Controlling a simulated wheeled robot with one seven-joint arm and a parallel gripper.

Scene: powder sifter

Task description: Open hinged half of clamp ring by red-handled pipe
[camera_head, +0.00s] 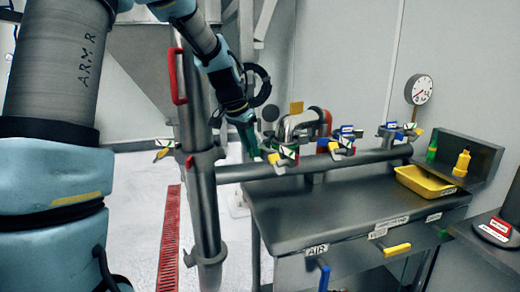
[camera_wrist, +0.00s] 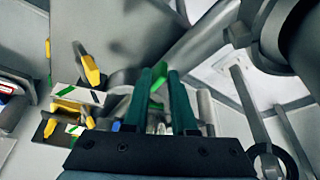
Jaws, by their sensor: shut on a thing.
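My gripper (camera_head: 250,150) reaches down to the left end of the horizontal pipe, close to a clamp fitting with green, white and yellow parts (camera_head: 283,157). In the wrist view, the two teal fingers of my gripper (camera_wrist: 164,100) are shut on a small green piece (camera_wrist: 157,88) between them. Most of that piece is hidden by the fingers. The clamp ring's hinged half cannot be made out clearly. The vertical pipe (camera_head: 192,110) with a red handle (camera_head: 177,75) stands left of my gripper. Yellow levers (camera_wrist: 91,63) show left of the fingers in the wrist view.
A horizontal pipe (camera_head: 375,157) runs above the steel bench (camera_head: 300,215). Blue and yellow clamps (camera_head: 345,140) sit along it. A yellow tray (camera_head: 425,181) and gauge (camera_head: 419,89) are at the right.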

